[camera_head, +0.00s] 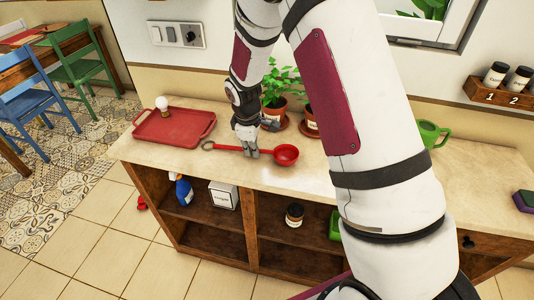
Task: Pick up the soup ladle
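The soup ladle lies on the countertop with its red bowl (286,155) to the right. Its thin red handle runs left to a grey ring-shaped end at the far left. My gripper (251,153) points down over the handle, close to the bowl, with its fingertips at the handle's height. The gripper hides a short stretch of the handle. At this size I cannot tell whether the fingers are open or closed around it, or whether they touch it.
A red tray (174,127) with a light bulb (162,103) stands left on the countertop (225,172). A potted plant (273,101) stands behind my gripper. A green watering can (428,133) is right, partly behind my arm. Lower shelves hold a spray bottle (183,190) and jar (294,214).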

